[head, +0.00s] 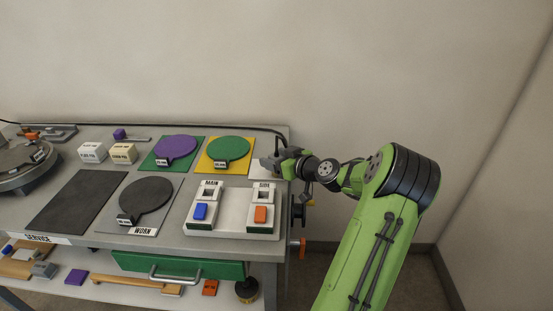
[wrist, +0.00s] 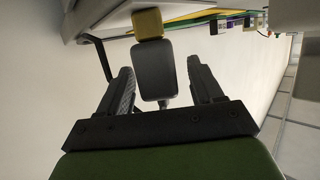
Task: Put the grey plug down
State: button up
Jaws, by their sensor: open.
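In the wrist view, a grey rounded block (wrist: 154,72), which looks like the grey plug, stands between the two dark fingers of my gripper (wrist: 160,82). A yellow block (wrist: 148,23) adjoins its far end. The fingers are open, with a visible gap on each side of the grey block. In the head view, my gripper (head: 272,165) is at the right end of the cart top, just right of the yellow mat (head: 212,167). There the gripper hides most of the plug, and I cannot tell what it rests on.
The cart top (head: 184,228) holds a white panel (head: 234,216) with a blue switch (head: 200,211) and an orange switch (head: 261,214). Purple (head: 175,147), green (head: 228,149) and dark grey (head: 146,194) discs lie on mats. A black cable (head: 190,126) runs along the back edge.

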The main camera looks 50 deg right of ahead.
jog(key=shift+s+r, duration=0.2)
jog(key=shift+r, duration=0.1)
jog(key=p+v, duration=0.1)
jog(key=v, duration=1.1)
jog(key=w+a+n+g+y, duration=0.1)
jog(key=w+a, duration=0.1)
jog(key=a, duration=0.2)
jog(key=w+a+g+y, duration=0.1)
jog(key=w+a+g, duration=0.1)
jog(key=a, duration=0.3)
jog(key=w+a+f+n+g+y, duration=0.1)
jog(key=w+a, duration=0.1)
jog(key=a, duration=0.3)
jog(key=shift+w+n+g, duration=0.3)
jog(key=a+g, duration=0.1)
jog(key=a, duration=0.2)
jog(key=a+g, duration=0.1)
jog(key=a, duration=0.2)
jog(key=s+a, duration=0.1)
jog(key=a, duration=0.2)
jog(key=shift+a+r+n+g, duration=0.1)
jog(key=shift+r+n+g, duration=0.3)
jog(key=s+a+r+m+g+h, duration=0.1)
jog(key=s+a+r+m, duration=0.1)
jog(key=s+a, duration=1)
jog(key=s+r, duration=0.1)
jog(key=s, duration=0.3)
jog(key=shift+r+g, duration=0.25)
jog(key=shift+g, duration=0.05)
